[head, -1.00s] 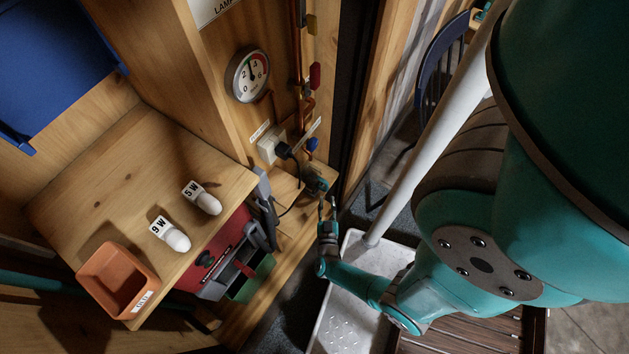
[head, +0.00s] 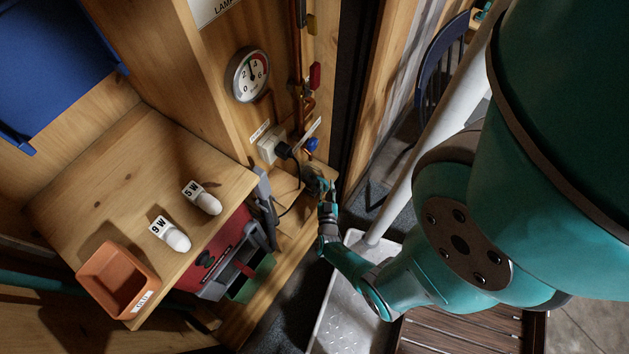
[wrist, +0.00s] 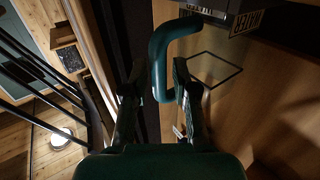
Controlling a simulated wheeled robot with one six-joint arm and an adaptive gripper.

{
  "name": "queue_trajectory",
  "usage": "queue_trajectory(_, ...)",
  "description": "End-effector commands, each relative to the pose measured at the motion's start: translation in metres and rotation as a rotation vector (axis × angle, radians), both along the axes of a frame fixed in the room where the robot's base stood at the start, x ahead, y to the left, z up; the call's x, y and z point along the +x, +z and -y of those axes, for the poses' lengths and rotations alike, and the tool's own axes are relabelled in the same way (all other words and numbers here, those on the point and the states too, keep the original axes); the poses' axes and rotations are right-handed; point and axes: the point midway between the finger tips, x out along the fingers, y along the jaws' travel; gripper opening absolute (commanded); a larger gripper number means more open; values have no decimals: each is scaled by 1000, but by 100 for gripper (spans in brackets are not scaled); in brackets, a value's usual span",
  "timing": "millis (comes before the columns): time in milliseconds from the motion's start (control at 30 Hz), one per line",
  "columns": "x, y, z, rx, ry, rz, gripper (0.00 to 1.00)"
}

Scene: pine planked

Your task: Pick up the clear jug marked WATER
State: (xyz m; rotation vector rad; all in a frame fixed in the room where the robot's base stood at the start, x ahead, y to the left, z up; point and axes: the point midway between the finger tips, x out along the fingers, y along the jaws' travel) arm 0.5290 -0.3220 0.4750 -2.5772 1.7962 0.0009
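In the wrist view a teal hooked handle (wrist: 160,62) reaches down between the two fingers of my gripper (wrist: 160,75). One finger is on each side of it; a narrow gap shows on the left, and I cannot tell whether the right finger touches. A dark body with a pale label (wrist: 247,20) is at the top right, cut by the frame edge; its lettering is upside down and not clearly readable. In the head view my gripper (head: 328,188) is at the low wooden ledge, beside a small dark object (head: 316,183).
A wooden bench (head: 105,185) at left holds two bulbs marked 9W and 5W and an orange bin (head: 118,279). A red toolbox (head: 215,255) stands beside the ledge. A plug and cable (head: 282,150), copper pipes and a gauge (head: 247,75) are near my gripper.

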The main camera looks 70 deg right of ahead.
Motion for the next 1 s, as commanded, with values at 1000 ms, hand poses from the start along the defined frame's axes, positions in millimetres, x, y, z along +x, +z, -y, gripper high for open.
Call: queue_trajectory(1000, 1, 5, 3, -2, -1, 2, 0)
